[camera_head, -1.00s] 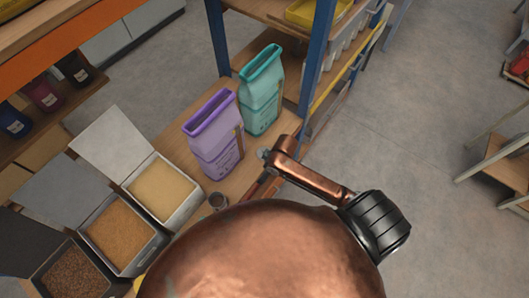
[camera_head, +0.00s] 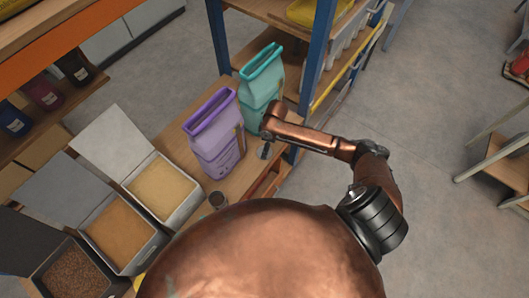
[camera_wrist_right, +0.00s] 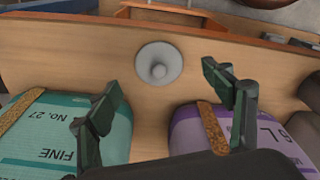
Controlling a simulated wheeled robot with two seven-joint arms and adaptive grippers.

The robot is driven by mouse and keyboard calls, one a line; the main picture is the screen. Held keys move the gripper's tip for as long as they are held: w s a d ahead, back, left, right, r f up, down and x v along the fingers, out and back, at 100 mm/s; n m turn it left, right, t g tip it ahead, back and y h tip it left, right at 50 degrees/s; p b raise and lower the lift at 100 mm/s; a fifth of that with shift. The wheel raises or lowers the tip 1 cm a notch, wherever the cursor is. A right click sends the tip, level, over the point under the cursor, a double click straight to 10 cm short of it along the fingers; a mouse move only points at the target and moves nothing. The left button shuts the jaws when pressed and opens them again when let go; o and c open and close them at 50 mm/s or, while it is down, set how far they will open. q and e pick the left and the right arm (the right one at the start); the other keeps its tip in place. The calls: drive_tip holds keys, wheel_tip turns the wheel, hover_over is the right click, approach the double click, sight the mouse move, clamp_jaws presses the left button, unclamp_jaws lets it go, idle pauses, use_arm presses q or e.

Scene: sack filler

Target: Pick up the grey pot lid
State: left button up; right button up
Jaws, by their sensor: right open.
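The grey pot lid (camera_wrist_right: 159,64) is a flat round disc with a small knob in the middle. It lies on the wooden bench (camera_wrist_right: 60,55), in the upper middle of the right wrist view. My right gripper (camera_wrist_right: 163,95) is open and empty, its two dark fingers apart on either side below the lid in that view. The lid lies beyond the fingertips, with no contact visible. My left gripper is not in view.
A blue shelf post (camera_head: 318,60) rises behind.

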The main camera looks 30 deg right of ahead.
drive_tip(key=f, duration=0.3)
drive_tip(key=w+f, duration=0.1)
drive_tip(key=f, duration=0.1)
drive_tip(key=shift+a+b, duration=0.25)
drive_tip(key=shift+b, duration=0.05)
drive_tip(key=shift+c, duration=0.4)
drive_tip(key=shift+s, duration=0.15)
drive_tip(key=c, duration=1)
drive_tip(key=shift+c, duration=0.2)
